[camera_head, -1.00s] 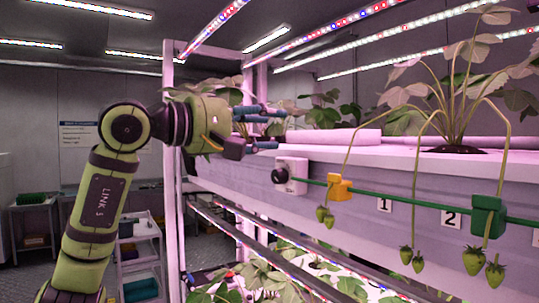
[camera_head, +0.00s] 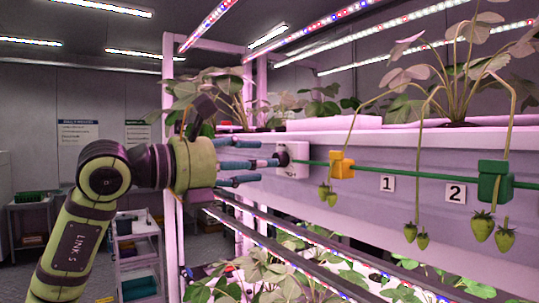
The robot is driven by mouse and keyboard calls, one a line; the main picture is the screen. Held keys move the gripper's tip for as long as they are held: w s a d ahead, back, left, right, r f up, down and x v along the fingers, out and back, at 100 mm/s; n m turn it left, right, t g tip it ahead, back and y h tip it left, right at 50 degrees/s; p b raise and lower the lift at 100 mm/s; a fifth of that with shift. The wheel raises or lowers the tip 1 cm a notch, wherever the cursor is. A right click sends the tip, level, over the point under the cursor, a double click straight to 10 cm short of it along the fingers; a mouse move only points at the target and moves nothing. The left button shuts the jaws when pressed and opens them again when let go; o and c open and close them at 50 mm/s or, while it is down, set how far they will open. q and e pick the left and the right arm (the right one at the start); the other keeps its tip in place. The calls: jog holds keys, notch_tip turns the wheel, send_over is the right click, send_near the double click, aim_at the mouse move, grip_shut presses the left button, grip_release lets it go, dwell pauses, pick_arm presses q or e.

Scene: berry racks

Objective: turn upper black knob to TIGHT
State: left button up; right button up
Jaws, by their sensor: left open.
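The black knob (camera_head: 282,154) sits on the left side of a white box (camera_head: 296,160) fixed to the upper rack's front face. A green line runs right from the box. My left gripper (camera_head: 260,161) comes in from the left with its blue-grey fingers pointing right at the knob. The fingers are spread open, and their tips are just left of the knob. No marking for the knob's setting is readable. My right gripper is not in view.
An orange clip (camera_head: 341,165) and a green clip (camera_head: 493,181) sit on the green line, with strawberries hanging below. Labels 1 (camera_head: 387,183) and 2 (camera_head: 455,193) are on the rack face. Lower plants (camera_head: 262,270) grow underneath. A white cart (camera_head: 137,255) stands behind at left.

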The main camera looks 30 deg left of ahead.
aim_at(280, 160)
pick_arm(q)
jog(key=p+x, duration=0.1)
jog(key=x, duration=0.2)
jog(key=shift+w+d, duration=0.15)
jog(key=shift+w, duration=0.1)
jog(key=shift+c, duration=0.4)
grip_shut()
jog(key=shift+f+n, duration=0.1)
jog(key=shift+n, duration=1.3)
jog(key=shift+o, duration=0.4)
grip_release()
